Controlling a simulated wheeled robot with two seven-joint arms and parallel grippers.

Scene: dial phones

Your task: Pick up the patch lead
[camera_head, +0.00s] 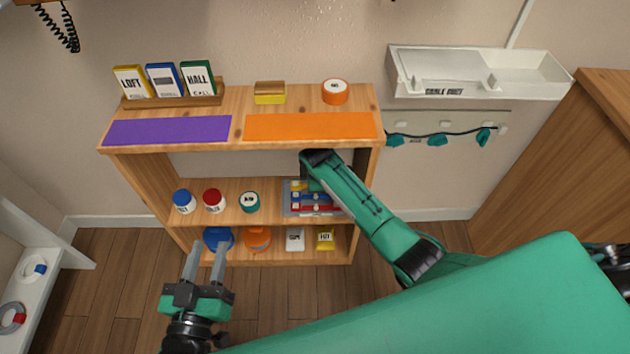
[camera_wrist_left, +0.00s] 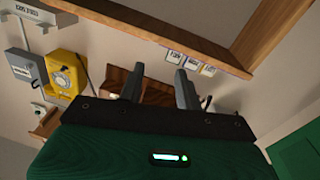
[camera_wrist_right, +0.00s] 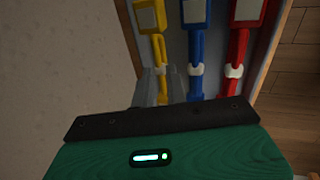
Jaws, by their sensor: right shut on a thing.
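The patch leads lie on a grey tray (camera_head: 290,212) on the middle shelf. In the right wrist view they are a yellow lead (camera_wrist_right: 150,18), a blue lead (camera_wrist_right: 195,25) and a red lead (camera_wrist_right: 238,45), side by side, each with a white band. My right gripper (camera_wrist_right: 163,88) reaches into the shelf, its fingers closed around the yellow lead at the left of the row. In the head view my right arm hides that gripper and part of the tray. My left gripper (camera_head: 208,250) is open and empty in front of the bottom shelf.
The top shelf board is just above my right arm, with an orange mat (camera_head: 310,126) and a purple mat (camera_head: 168,130). Several lidded jars, including a red-lidded one (camera_head: 214,200), stand left of the tray. A white wall trough (camera_head: 480,72) hangs at the right.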

